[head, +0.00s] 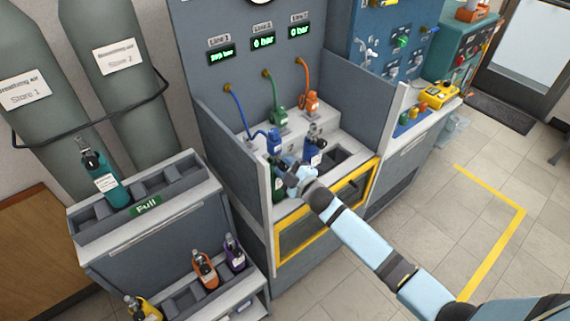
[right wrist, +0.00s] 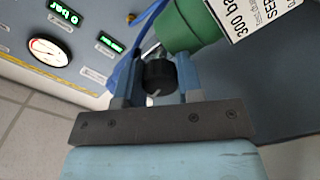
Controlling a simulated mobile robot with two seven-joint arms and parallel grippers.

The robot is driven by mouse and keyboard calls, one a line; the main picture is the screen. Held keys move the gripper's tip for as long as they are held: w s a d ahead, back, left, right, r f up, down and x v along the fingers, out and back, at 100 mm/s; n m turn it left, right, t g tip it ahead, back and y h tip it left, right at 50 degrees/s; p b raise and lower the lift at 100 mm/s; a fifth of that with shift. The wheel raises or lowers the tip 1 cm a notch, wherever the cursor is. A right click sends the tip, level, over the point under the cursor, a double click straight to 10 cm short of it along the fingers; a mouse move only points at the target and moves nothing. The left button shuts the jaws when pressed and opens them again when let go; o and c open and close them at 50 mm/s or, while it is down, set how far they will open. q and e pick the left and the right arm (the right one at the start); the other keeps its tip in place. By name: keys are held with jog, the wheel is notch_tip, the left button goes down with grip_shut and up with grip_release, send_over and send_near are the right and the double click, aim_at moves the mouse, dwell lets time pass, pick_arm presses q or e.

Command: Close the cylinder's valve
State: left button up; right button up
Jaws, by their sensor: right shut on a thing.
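A green cylinder (head: 278,186) stands in the left slot of the test bench, partly hidden by my right gripper (head: 290,170). In the right wrist view the green cylinder (right wrist: 196,22) with a white label shows at the top, lying across the tilted picture. Its black valve knob (right wrist: 159,75) sits between the two blue fingers of my right gripper (right wrist: 158,88), which is shut on it. A blue hose runs just beside the left finger. My left gripper is in neither view.
A blue cylinder (head: 314,150) stands in the bench to the right of the gripper. Blue (head: 272,139), green (head: 278,114) and orange (head: 312,102) hose fittings sit on the ledge behind. A rack (head: 188,182) marked Full holds a teal cylinder (head: 112,190). Floor (head: 440,215) at right is clear.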

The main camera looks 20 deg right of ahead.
jog(key=shift+m+p, duration=0.35)
jog(key=shift+m, duration=1.25)
jog(key=o, duration=0.9)
jog(key=shift+o, duration=0.2)
jog(key=b+v, duration=0.2)
jog(key=v, duration=1.1)
jog(key=shift+s, duration=0.4)
